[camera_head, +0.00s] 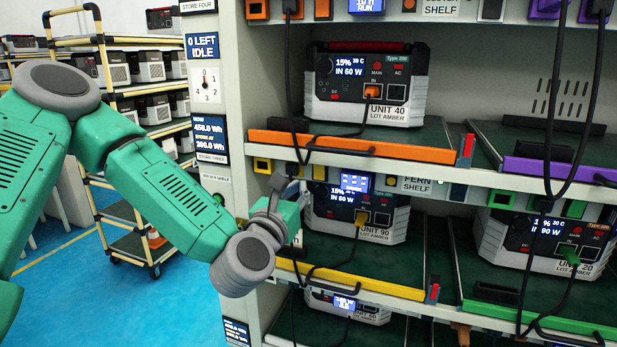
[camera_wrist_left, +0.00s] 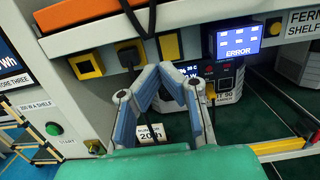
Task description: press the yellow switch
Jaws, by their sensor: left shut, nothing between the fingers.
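Several yellow parts sit on the shelf edge and I cannot tell for certain which is the switch. A yellow-framed dark square (camera_head: 262,165) is at the left end of the Fern shelf edge; it also shows in the left wrist view (camera_wrist_left: 87,66). Right of it, a yellow-framed socket (camera_wrist_left: 131,50) holds a black plug. A smaller yellow part (camera_wrist_left: 95,146) is lower, on the rack post. My left gripper (camera_head: 287,184) is shut and empty, just below the shelf edge and in front of the unit. In the left wrist view its fingers (camera_wrist_left: 160,76) are below the plugged socket.
A display (camera_wrist_left: 237,40) reads ERROR on the shelf edge. Unit 90 (camera_head: 375,235) stands behind a yellow rail (camera_head: 355,280). Black cables hang near my gripper. A green button (camera_head: 218,199) is on the post. Blue floor (camera_head: 85,290) is open at left.

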